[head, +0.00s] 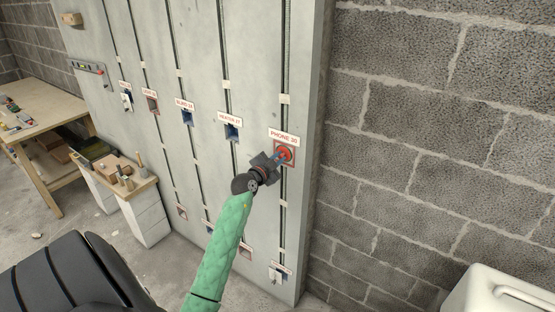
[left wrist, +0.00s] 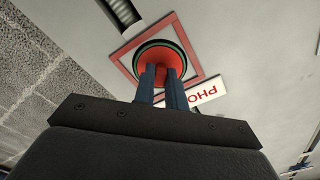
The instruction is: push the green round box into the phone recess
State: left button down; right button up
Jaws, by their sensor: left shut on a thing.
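The green round box (head: 287,151) is at the phone recess (head: 293,161), under the label "PHONE 30" (head: 284,138). In the left wrist view the box (left wrist: 152,55) shows an orange-red face with a thin green rim, inside the recess's square red frame (left wrist: 197,58). How deep it sits I cannot tell. My left gripper (head: 280,156) reaches the wall there. In the left wrist view its two blue fingers (left wrist: 162,76) are close together with a narrow gap, their tips at the box's face. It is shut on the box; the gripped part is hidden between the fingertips. My right gripper is out of view.
Other labelled recesses, such as the heater one (head: 231,131), line the grey panel (head: 206,65) to the left. Vertical conduit slots run between them. A block wall (head: 430,120) is at right.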

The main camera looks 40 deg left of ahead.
pick_arm(q)
jog(key=shift+r, duration=0.1)
jog(key=c, duration=1.1)
grip_release()
jog(key=shift+w, duration=0.1)
jog(key=shift+s+d+p, duration=0.15)
jog(key=shift+s+p, duration=0.55)
jog(key=shift+s, duration=0.45)
jog(key=shift+s+d+p, duration=0.1)
jog(key=shift+s+p, duration=0.6)
jog(key=shift+s, duration=0.4)
jog(key=shift+s+d+p, duration=0.15)
jog(key=shift+s+p, duration=0.45)
jog(key=shift+s, duration=0.65)
